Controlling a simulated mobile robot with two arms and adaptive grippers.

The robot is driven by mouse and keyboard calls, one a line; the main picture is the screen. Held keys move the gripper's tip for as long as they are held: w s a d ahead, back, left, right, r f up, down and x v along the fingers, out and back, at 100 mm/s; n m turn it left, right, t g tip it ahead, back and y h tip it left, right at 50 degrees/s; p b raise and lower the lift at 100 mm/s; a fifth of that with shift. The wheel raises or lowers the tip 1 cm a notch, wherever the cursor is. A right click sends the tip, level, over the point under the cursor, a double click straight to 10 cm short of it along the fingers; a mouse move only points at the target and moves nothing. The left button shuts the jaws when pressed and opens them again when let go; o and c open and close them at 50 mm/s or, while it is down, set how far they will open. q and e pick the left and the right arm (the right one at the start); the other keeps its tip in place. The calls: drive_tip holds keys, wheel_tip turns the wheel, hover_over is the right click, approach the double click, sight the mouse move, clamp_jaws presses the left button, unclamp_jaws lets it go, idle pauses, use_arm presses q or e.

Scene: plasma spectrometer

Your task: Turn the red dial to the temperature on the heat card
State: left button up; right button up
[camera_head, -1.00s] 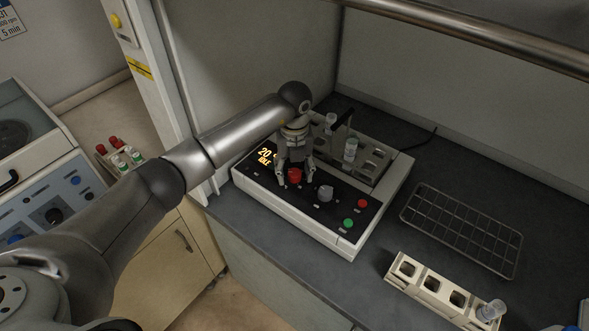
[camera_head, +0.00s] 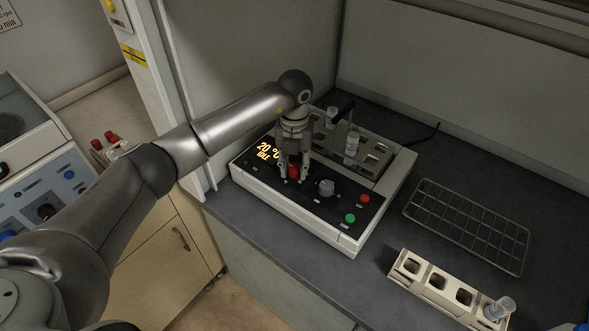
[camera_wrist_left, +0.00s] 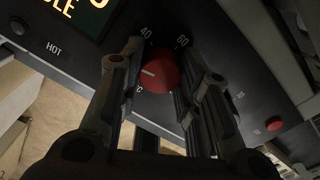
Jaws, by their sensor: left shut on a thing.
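The red dial (camera_head: 293,171) sits on the black panel of the heater block (camera_head: 300,214); it also shows in the left wrist view (camera_wrist_left: 160,72). My left gripper (camera_head: 294,180) points down over the panel and is shut on the dial, one finger on each side. In the wrist view the dial's white mark points left, with 40 and 60 printed around it; a lower label is partly hidden. The display (camera_head: 267,152) reads 20 °C and IDLE. I cannot make out a heat card. My right gripper is not in view.
A grey knob (camera_head: 326,188), a red button (camera_head: 365,199) and a green button (camera_head: 350,218) sit close to the dial. A vial (camera_head: 352,144) stands in the block behind. A wire rack (camera_head: 467,225) and a beige tube rack (camera_head: 437,282) lie to the right.

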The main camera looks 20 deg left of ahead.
use_arm(q)
drive_tip(key=m+b, duration=0.5)
drive_tip(key=shift+f+m, duration=0.15)
drive_tip(key=shift+m, duration=0.15)
drive_tip(key=m+b, duration=0.3)
drive_tip(key=m, duration=0.1)
drive_tip(key=m+b, duration=0.3)
drive_tip(key=m, duration=0.2)
drive_tip(key=shift+m, duration=0.4)
drive_tip(key=m, duration=0.1)
drive_tip(key=m+b, duration=0.1)
drive_tip(key=m, duration=0.2)
drive_tip(key=shift+r+m+b, duration=0.25)
drive_tip(key=shift+m+b, duration=0.15)
drive_tip(key=o, duration=1.1)
drive_tip(key=shift+c, duration=0.2)
